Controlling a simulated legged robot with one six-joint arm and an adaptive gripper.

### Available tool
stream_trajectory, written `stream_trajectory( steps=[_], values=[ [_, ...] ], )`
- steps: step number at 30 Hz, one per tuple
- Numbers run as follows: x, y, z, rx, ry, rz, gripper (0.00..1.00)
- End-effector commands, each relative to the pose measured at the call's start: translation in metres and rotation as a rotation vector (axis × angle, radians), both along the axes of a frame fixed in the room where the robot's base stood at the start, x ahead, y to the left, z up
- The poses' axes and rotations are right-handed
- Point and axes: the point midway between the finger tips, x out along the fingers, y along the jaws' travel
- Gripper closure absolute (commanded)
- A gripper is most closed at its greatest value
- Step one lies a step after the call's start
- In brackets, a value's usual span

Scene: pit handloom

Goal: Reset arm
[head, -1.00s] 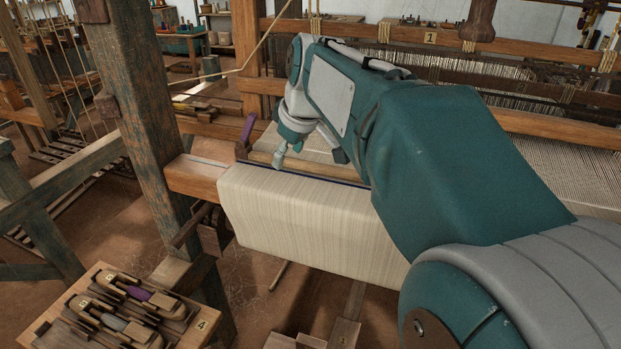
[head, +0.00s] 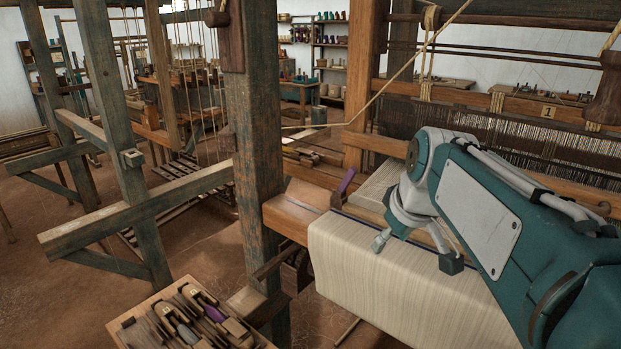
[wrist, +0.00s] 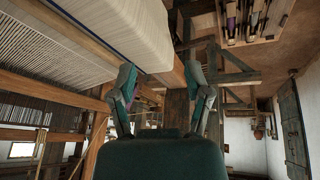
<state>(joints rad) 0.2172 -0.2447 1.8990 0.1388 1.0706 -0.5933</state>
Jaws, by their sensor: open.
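My gripper (head: 415,255) hangs over the near edge of the loom's cloth, at the end of my teal and grey arm. Its fingers are apart and nothing is between them. In the wrist view my gripper (wrist: 163,95) shows two spread fingers with empty space between them. The pale striped cloth (head: 400,285) drapes over the front beam of the loom below and beside it. I cannot tell the exact gap between fingertips and cloth.
A wooden tray (head: 130,335) with several shuttles stands low at the front. A worn blue-brown post (head: 258,150) rises left of the cloth. A purple-ended piece (head: 346,181) stands at the cloth's left edge. Open floor (head: 60,300) lies at the left.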

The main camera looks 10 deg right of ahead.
Motion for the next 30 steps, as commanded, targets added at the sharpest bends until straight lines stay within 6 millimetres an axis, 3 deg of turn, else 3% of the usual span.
stream_trajectory(
  steps=[5, 12, 15, 21, 30],
  values=[
    [-0.042, 0.023, -0.017, 0.023, -0.01, -0.072, 0.37],
    [-0.118, 0.053, -0.066, 0.081, -0.036, -0.225, 0.37],
    [-0.139, 0.058, -0.085, 0.103, -0.045, -0.27, 0.37],
    [-0.153, 0.061, -0.1, 0.12, -0.051, -0.308, 0.37],
    [-0.153, 0.061, -0.1, 0.119, -0.05, -0.308, 0.37]
  ],
)
